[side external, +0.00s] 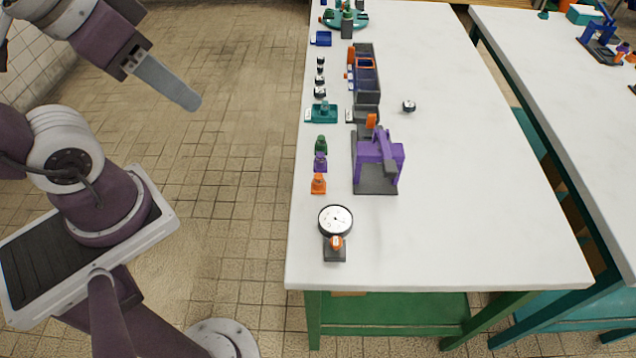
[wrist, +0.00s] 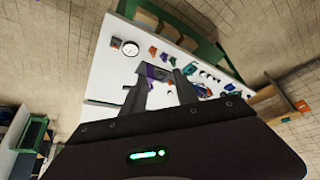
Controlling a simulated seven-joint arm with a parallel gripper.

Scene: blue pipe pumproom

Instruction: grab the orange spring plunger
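The orange spring plunger (side external: 318,184) stands upright near the left edge of the white table in the side view. It is the nearest of a row with a purple plunger (side external: 320,162) and a green plunger (side external: 321,144) behind it. In the wrist view a small orange shape (wrist: 153,50), likely the same plunger, shows beyond the fingertips. My gripper (side external: 188,99) hangs over the floor left of the table, well apart from the plunger. In the wrist view its two fingers (wrist: 161,82) are apart with nothing seen held between them.
A purple toggle press on a dark base (side external: 376,180) stands right of the plungers. A round dial gauge (side external: 335,220) with an orange-topped block (side external: 334,250) is nearer. Bins (side external: 366,80) and a teal tray (side external: 322,114) lie farther back. The table's right side is mostly clear.

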